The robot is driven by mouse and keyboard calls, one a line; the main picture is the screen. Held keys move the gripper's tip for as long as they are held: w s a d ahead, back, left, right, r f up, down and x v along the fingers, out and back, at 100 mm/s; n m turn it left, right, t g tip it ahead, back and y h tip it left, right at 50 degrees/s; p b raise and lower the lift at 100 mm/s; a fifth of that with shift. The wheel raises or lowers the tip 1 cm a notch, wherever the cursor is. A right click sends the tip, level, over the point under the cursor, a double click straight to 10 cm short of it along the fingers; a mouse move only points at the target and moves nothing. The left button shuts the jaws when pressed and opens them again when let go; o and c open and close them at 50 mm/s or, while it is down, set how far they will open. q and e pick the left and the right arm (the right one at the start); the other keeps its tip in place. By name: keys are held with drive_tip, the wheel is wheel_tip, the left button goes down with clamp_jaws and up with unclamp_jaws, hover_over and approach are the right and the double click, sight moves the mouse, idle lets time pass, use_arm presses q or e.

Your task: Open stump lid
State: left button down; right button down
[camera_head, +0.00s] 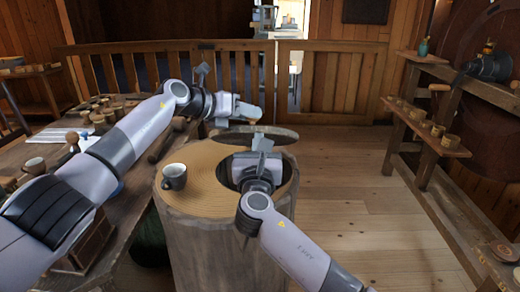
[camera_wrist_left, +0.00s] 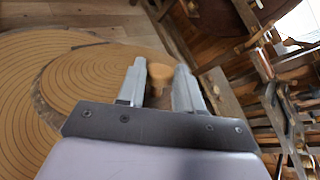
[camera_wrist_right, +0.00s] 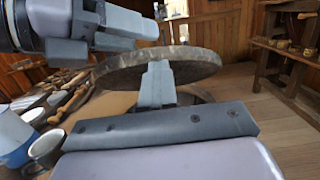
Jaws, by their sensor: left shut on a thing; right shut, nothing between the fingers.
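The round lid (camera_head: 285,134) is behind my right gripper; in the right wrist view the lid (camera_wrist_right: 185,62) is raised and tilted, with a gap beneath. My left gripper (camera_head: 252,112) is shut on a wooden knob (camera_wrist_left: 158,73) at the lid's edge. My right gripper (camera_head: 263,140) is shut and empty, its tips (camera_wrist_right: 157,70) close to the lid's near edge; I cannot tell whether they touch.
A workbench (camera_head: 40,152) with small wooden pieces is on the left. A shelf (camera_head: 425,128) with spools is on the right. The floor (camera_head: 380,200) right of the stump is clear.

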use_arm(q)
drive_tip(key=shift+s+d+f, duration=0.1)
drive_tip(key=shift+s+f, duration=0.1)
drive_tip(key=shift+f, duration=0.2)
use_arm(e)
drive_tip(key=shift+w+d+r, duration=0.15)
drive_tip(key=shift+d+r, duration=0.05)
drive_tip(key=shift+r, duration=0.15)
use_arm(q)
drive_tip(key=c, duration=0.8)
unclamp_jaws()
drive_tip(key=shift+o, duration=0.2)
drive_tip(key=shift+s+r, duration=0.1)
drive_tip(key=shift+r, duration=0.05)
use_arm(e)
drive_tip(key=shift+a, duration=0.15)
use_arm(q)
drive_tip(key=shift+a+r, duration=0.1)
drive_tip(key=shift+a, duration=0.1)
use_arm(e)
drive_tip(key=shift+f, duration=0.1)
